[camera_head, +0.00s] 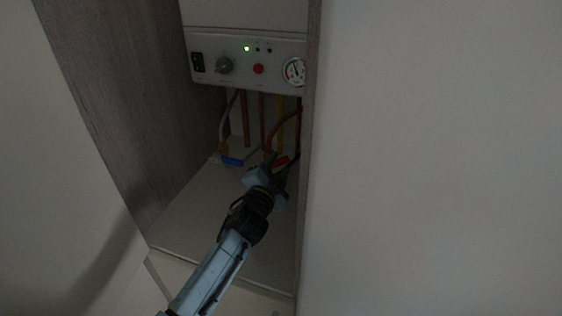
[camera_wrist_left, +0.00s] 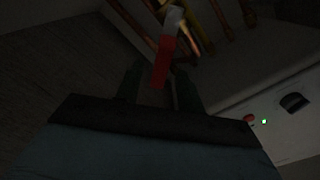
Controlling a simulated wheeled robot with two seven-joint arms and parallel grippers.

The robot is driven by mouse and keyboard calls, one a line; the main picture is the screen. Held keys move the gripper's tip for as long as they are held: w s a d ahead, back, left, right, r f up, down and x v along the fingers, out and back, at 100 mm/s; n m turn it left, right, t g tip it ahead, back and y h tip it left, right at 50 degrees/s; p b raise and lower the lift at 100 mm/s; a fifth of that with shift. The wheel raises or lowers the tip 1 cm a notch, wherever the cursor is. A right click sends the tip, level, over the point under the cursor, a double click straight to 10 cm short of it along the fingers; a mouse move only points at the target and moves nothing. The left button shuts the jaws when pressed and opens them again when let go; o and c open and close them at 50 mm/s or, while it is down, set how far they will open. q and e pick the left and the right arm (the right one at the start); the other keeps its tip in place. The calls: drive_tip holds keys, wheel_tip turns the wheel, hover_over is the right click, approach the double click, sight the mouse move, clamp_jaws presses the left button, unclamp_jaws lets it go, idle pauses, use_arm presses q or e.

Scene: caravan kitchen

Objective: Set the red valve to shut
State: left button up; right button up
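The red valve handle (camera_head: 281,161) is among the pipes at the back of the cabinet, partly hidden behind my left gripper (camera_head: 276,170). In the left wrist view the red handle (camera_wrist_left: 165,60) runs from a pale metal end at the top down between the two dark fingers of my left gripper (camera_wrist_left: 160,80). The fingers are apart, with a dark gap at the handle's left side; the picture is too dark to show clear contact. My right gripper is in neither view.
A blue valve handle (camera_head: 232,161) sits left of the red one. Pipes (camera_head: 263,120) rise behind to the heater panel (camera_head: 240,80) with a knob, red button, green light and gauge (camera_head: 294,71). Cabinet walls (camera_head: 313,150) close in both sides.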

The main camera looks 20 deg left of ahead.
use_arm(q)
drive_tip(key=shift+w+d, duration=0.1)
drive_tip(key=shift+w, duration=1.35)
clamp_jaws()
